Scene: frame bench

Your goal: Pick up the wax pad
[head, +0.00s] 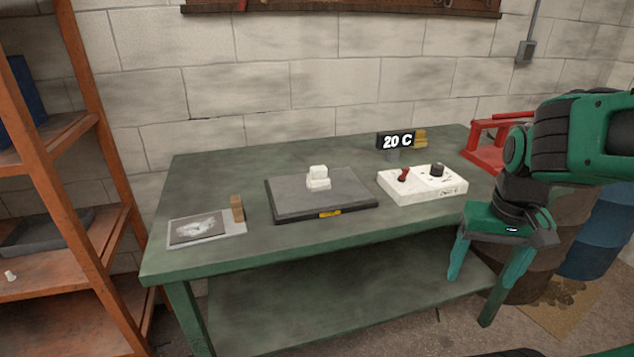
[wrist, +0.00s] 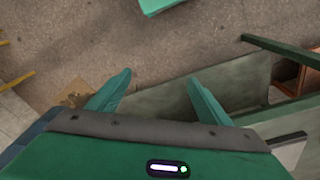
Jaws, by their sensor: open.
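No thing is labelled as the wax pad, and I cannot tell for sure which it is. A small tan-brown block (head: 237,208) stands upright by the right edge of a flat card with a grey picture (head: 198,229), at the left of the green table. A white stepped block (head: 318,178) sits on a dark grey slab (head: 285,208) in the middle. My gripper (head: 483,280) is open and empty off the table's front right, fingers pointing down, well apart from these things. The wrist view shows its spread fingers (wrist: 158,82) over floor and table edge.
A white block with a red and a black knob (head: 420,194) lies right on the green table (head: 190,265). Behind it are a "20 C" display (head: 396,141) and yellowish blocks (head: 420,138). A red frame (head: 484,158) stands back right. An orange shelf (head: 85,140) stands left.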

